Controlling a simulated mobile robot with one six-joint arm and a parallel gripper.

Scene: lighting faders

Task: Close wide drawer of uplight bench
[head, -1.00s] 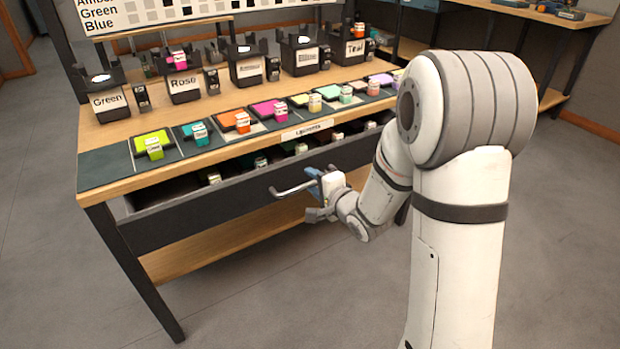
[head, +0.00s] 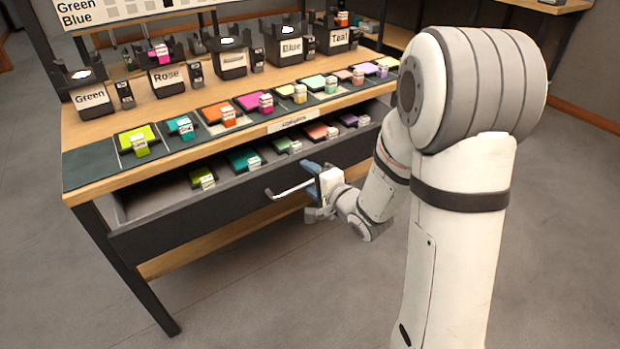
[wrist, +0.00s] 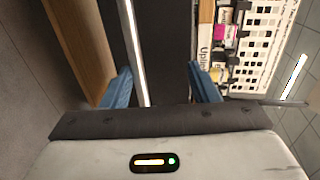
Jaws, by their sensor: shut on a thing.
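The wide drawer (head: 185,222) of the uplight bench (head: 78,128) stands open under the worktop. Coloured pads with small labelled blocks show inside it. Its pale bar handle (head: 287,191) runs along the dark drawer front. My gripper (head: 314,183) is at the right part of the handle, shut on it. In the wrist view, the bar handle (wrist: 134,45) passes between the two blue fingers of my gripper (wrist: 160,85). My gripper hides the handle's right end in the head view.
Labelled lamp boxes (head: 167,79) and a row of coloured pads (head: 228,116) stand on the worktop. A lower shelf (head: 190,250) lies beneath the drawer. The floor (head: 300,290) in front is clear. Another bench stands at the back right.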

